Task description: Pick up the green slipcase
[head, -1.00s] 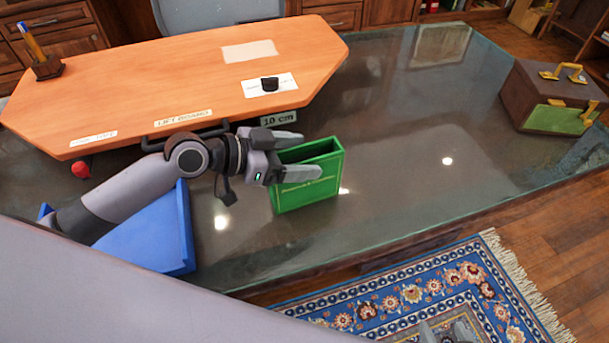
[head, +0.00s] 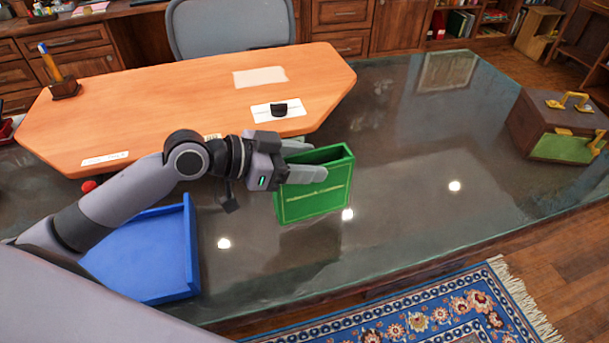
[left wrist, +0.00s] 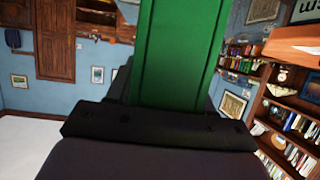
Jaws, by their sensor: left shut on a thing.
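The green slipcase (head: 314,200) is upright with its open side up, over the dark glass desk top (head: 400,215) in the head view. My left gripper (head: 311,160) is shut on its upper part, one finger on the near face and one behind. The slipcase seems a little above the glass, but the size of the gap is unclear. In the left wrist view the slipcase (left wrist: 180,50) is a green band rising from the dark gripper body (left wrist: 160,130). My right gripper is not in view.
An orange wooden board (head: 190,95) lies behind the slipcase, under my left arm. A blue tray (head: 150,255) is at the left front. A brown and green case (head: 560,125) stands at the far right. The glass right of the slipcase is clear.

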